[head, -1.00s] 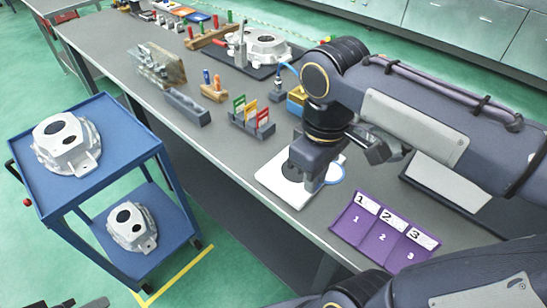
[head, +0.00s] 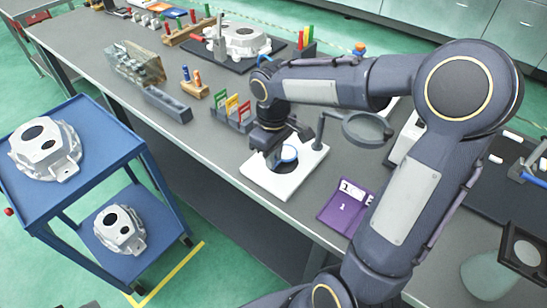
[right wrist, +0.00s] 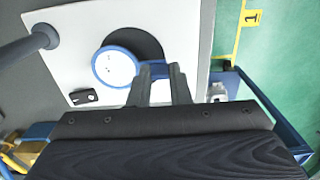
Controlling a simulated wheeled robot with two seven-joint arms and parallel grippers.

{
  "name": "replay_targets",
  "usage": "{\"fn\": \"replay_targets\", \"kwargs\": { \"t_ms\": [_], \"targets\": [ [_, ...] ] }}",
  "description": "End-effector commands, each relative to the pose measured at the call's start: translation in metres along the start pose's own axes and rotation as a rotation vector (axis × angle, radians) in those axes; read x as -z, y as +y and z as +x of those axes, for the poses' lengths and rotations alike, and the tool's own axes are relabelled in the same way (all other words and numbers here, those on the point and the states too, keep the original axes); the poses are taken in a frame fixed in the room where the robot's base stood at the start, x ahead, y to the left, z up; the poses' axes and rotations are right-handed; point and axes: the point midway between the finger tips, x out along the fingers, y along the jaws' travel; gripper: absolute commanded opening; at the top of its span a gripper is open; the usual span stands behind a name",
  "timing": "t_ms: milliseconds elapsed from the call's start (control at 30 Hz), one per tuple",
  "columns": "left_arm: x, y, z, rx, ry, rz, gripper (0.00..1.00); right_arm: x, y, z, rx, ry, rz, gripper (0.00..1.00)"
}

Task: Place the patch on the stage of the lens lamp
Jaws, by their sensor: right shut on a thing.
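The patch is a white disc with a blue rim (right wrist: 115,67); in the head view its blue rim (head: 289,152) shows beside my right gripper. My right gripper (right wrist: 159,70) is shut on the patch's blue tab, over the lamp's base. The lens lamp has a white base (head: 257,178), a grey post and a round lens (head: 367,130) to the right of my gripper. In the right wrist view the stage is a dark disc (right wrist: 148,46) on the white base (right wrist: 185,25). The patch overlaps its left part in the picture; I cannot tell whether they touch. My left gripper is not in view.
A purple numbered mat (head: 337,208) lies right of the base, partly hidden by my arm. A rack of coloured cards (head: 232,112) stands behind the base. The lamp's post (right wrist: 42,38) stands close to the gripper. A blue cart (head: 100,135) with castings stands left.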

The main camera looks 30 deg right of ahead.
Motion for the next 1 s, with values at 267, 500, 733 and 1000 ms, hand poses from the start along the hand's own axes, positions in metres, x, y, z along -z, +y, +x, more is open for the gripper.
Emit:
{"fn": "replay_targets", "kwargs": {
  "t_ms": [267,500,733,1000],
  "targets": [
    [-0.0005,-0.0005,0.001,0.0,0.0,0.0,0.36,-0.0002,-0.0005,0.0111,0.001,0.001,-0.001,0.0],
    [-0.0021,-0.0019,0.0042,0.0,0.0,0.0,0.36,-0.0004,-0.0006,0.0161,0.001,0.0,-0.001,0.0],
    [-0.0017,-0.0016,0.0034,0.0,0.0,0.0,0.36,-0.0004,-0.0005,0.0151,0.001,0.001,0.0,0.39],
    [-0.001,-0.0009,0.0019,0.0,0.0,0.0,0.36,-0.0003,-0.0005,0.0128,0.0,0.001,0.0,0.39]
  ]
}}
